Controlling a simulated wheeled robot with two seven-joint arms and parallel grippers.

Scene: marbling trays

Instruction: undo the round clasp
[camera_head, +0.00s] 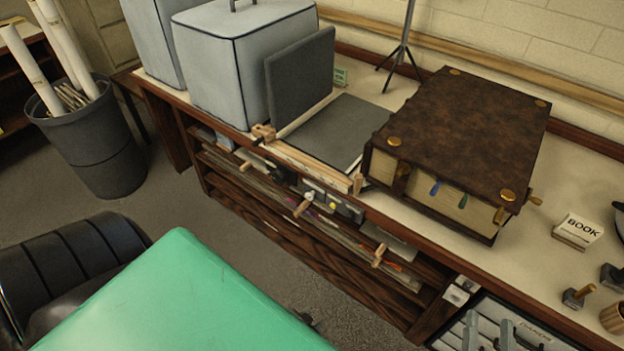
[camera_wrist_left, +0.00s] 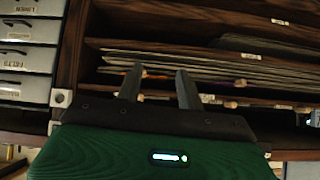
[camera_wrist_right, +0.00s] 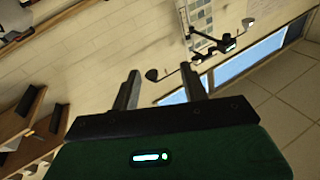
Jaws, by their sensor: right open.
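A large book (camera_head: 462,130) with a mottled brown leather cover lies closed on the bench at the right of the head view. It has brass corner bosses, with blue and green tabs at its front edge. My left gripper (camera_wrist_left: 160,80) is open and empty, facing shelves of papers below a bench. My right gripper (camera_wrist_right: 160,80) is open and empty, facing the wall and a window. Neither gripper shows clearly in the head view.
A wooden press (camera_head: 282,158) with a grey upright board stands left of the book. Grey covered boxes (camera_head: 245,60) stand further left. A "BOOK" card block (camera_head: 577,232) and small tools are on the right. A teal surface (camera_head: 180,300) fills the lower left. A bin (camera_head: 95,140) holds rolls.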

